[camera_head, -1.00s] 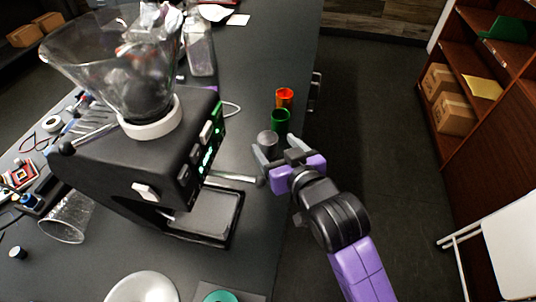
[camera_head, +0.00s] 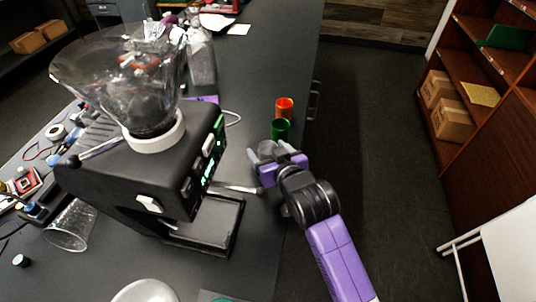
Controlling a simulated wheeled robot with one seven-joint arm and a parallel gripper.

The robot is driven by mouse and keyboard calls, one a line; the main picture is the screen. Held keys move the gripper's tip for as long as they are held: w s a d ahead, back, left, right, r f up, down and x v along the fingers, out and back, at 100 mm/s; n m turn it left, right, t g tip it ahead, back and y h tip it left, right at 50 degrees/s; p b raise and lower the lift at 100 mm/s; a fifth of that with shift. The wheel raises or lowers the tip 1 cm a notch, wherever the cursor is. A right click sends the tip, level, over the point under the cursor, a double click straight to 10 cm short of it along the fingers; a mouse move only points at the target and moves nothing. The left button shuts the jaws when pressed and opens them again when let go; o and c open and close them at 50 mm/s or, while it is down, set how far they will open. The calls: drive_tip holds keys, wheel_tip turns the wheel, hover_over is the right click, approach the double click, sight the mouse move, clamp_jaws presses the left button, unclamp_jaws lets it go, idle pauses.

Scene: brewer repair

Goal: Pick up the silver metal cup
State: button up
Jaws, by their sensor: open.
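The silver metal cup (camera_head: 267,147) stands on the dark counter near its right edge, just in front of a green cup. My gripper (camera_head: 264,154) is open and right at the silver cup, with its fingers reaching toward the cup's sides. The gripper body hides the lower part of the cup. I cannot tell whether the fingers touch it.
A shelf (camera_head: 480,95) is at right.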

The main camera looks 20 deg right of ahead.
drive_tip(key=c, duration=1.5)
drive_tip(key=shift+o, duration=0.2)
